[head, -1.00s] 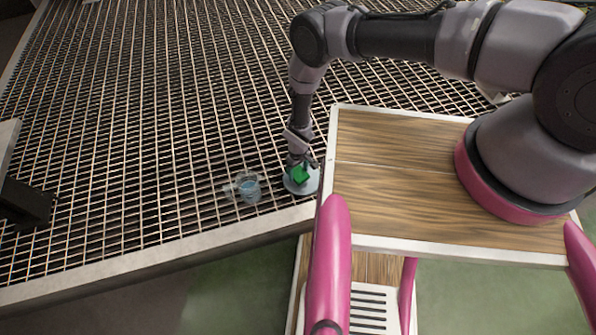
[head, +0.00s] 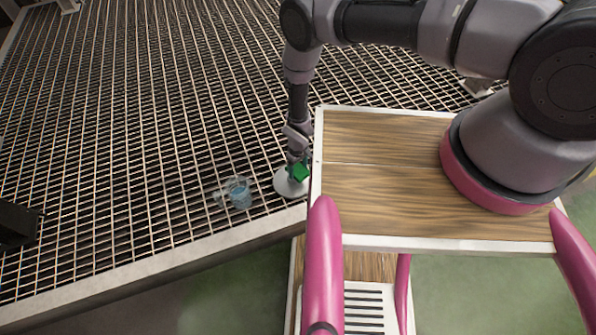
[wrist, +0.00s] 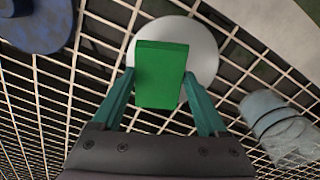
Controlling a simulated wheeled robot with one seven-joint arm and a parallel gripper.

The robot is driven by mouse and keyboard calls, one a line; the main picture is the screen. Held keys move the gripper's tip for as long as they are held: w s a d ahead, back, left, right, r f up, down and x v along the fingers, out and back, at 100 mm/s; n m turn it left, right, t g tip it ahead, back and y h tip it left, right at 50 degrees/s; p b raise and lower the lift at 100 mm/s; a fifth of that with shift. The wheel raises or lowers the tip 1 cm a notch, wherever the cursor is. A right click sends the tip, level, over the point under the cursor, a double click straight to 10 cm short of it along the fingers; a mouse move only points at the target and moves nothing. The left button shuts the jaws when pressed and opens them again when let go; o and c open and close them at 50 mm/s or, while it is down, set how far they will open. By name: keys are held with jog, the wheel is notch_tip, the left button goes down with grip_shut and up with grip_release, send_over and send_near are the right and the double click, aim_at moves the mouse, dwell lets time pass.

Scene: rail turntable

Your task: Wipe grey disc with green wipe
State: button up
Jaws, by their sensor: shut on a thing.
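The green wipe (wrist: 161,75) is a small green block held between the two fingers of my gripper (wrist: 165,88) in the wrist view. In the head view the green wipe (head: 300,173) shows at the lower end of my arm, with my gripper (head: 298,162) just above it. The grey disc (wrist: 203,42) is pale and round and lies on the grating, partly behind the wipe. The grey disc (head: 284,186) also shows under the wipe in the head view. I cannot tell whether the wipe touches the disc.
A clear cup with blue in it (head: 240,194) stands left of the disc; a bluish-grey cup-like thing (wrist: 275,122) shows at right in the wrist view. A blue round thing (wrist: 38,22) lies upper left. The metal grating (head: 130,130) ends at a pale front edge (head: 150,264).

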jog(key=shift+r, duration=3.1)
